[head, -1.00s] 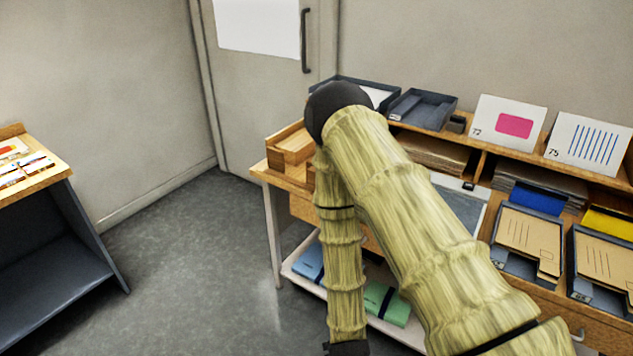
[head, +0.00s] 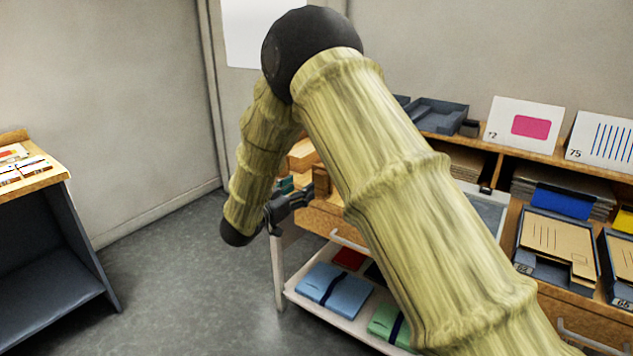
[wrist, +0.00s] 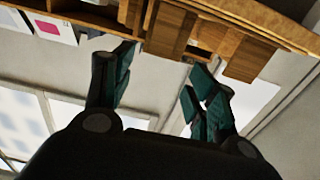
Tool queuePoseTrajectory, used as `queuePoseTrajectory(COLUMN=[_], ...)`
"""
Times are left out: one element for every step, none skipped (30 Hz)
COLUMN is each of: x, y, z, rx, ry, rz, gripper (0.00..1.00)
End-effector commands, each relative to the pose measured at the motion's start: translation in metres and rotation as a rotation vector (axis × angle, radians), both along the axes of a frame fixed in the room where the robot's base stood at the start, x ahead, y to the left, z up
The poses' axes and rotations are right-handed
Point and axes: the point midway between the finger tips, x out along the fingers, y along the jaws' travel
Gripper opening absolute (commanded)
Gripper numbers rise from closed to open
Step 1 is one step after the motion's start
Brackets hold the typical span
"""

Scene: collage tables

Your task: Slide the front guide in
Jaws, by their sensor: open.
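My gripper (head: 287,197) is at the left end of the long wooden table (head: 320,222), just off its edge and partly hidden by my arm. In the wrist view my gripper (wrist: 163,66) is open and empty, with dark teal pads on both fingers. Wooden pieces stand at that table end: a lighter block (head: 303,153) and a browner block (head: 322,181). The wrist view shows a brown piece (wrist: 170,27) beyond the gap between the fingers and a paler one (wrist: 250,56) near the right finger. I cannot tell which piece is the front guide, nor whether a finger touches one.
Dark trays (head: 440,115) and picture cards (head: 523,125) stand on the raised back shelf. Card-filled trays (head: 545,275) line the front right. A low shelf (head: 318,304) holds blue and green bundles. A second table (head: 38,184) stands far left, with clear floor between.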

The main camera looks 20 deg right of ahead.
Motion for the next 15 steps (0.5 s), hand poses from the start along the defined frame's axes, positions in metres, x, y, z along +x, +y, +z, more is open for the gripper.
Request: queuePoseTrajectory(x=[0.004,0.007,0.011,0.014,0.017,0.021,0.024,0.027,0.031,0.034,0.037,0.040,0.042,0.044,0.047], y=[-0.007,-0.011,-0.016,-0.019,-0.023,-0.029,-0.033,-0.037,-0.042,-0.045,-0.049,-0.053,-0.057,-0.059,-0.063], z=[-0.001,-0.001,-0.001,-0.002,-0.001,-0.001,-0.001,-0.001,-0.001,-0.001,-0.001,-0.001,-0.001,-0.002,-0.002], rx=[0.001,0.000,0.000,0.001,0.001,0.001,0.001,0.001,0.001,0.001,0.000,0.000,0.000,0.001,0.002], ry=[-0.001,0.000,0.000,0.001,0.000,0.000,0.000,0.000,0.001,0.001,0.000,0.000,0.000,0.001,0.001], rz=[-0.003,-0.003,-0.002,-0.001,-0.001,-0.001,-0.002,-0.002,-0.001,-0.001,0.000,0.000,-0.001,-0.001,-0.001], gripper=[0.57,0.57,0.57,0.57,0.57,0.57,0.57,0.57,0.57,0.57,0.57,0.57,0.57,0.57,0.57])
